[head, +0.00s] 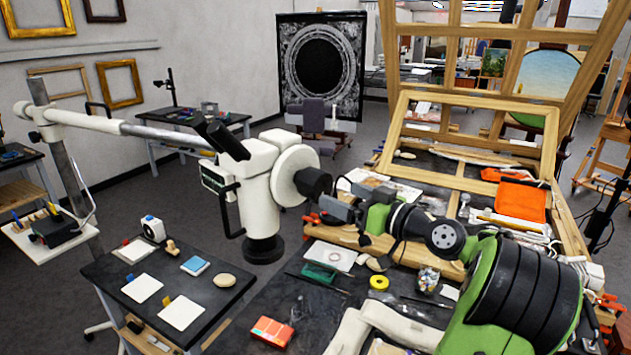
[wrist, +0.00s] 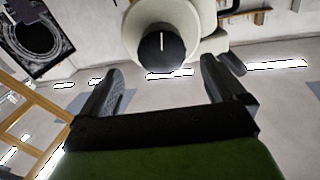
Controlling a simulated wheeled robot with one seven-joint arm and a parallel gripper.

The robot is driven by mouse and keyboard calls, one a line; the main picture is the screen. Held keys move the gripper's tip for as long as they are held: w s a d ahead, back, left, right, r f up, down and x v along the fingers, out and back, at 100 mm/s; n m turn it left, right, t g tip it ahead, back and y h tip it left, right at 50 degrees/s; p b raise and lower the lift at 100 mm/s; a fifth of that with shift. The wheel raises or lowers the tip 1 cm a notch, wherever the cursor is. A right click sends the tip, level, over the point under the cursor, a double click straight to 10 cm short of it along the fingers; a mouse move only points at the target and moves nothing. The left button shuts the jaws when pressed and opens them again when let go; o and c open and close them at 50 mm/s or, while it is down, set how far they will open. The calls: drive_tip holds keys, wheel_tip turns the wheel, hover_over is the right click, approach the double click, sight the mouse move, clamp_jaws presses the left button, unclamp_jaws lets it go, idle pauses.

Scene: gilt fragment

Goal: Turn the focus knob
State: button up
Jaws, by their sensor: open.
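The focus knob (head: 314,183) is a black cylinder on the right side of the white microscope head (head: 262,165), which hangs from a long boom arm. In the wrist view the knob (wrist: 161,52) faces me, with a white line on its face standing almost upright. My gripper (wrist: 162,72) is open, one finger on each side below the knob in the picture, with nothing between them. In the head view my gripper (head: 338,201) is just right of the knob. I cannot tell whether a fingertip touches it.
A workbench (head: 315,310) with an orange box, a yellow roll and tools lies below my arm. A small dark side table (head: 150,300) with white cards stands at the left. A wooden easel frame (head: 480,100) rises behind the bench at the right.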

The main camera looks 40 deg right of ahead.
sight(324, 188)
drive_tip(key=w, duration=0.2)
drive_tip(key=w+p, duration=0.1)
drive_tip(key=w, duration=0.2)
drive_tip(key=w+a+p, duration=0.1)
drive_tip(key=w, duration=0.1)
drive_tip(key=shift+w+r, duration=0.2)
drive_tip(key=shift+w, duration=0.15)
drive_tip(key=shift+w+d+f, duration=0.1)
drive_tip(key=shift+w, duration=0.4)
drive_tip(key=c, duration=1)
drive_tip(key=shift+m, duration=1.4)
drive_tip(key=shift+c, duration=0.2)
drive_tip(key=o, duration=1)
drive_tip(key=shift+s, duration=0.1)
drive_tip(key=shift+o, duration=0.2)
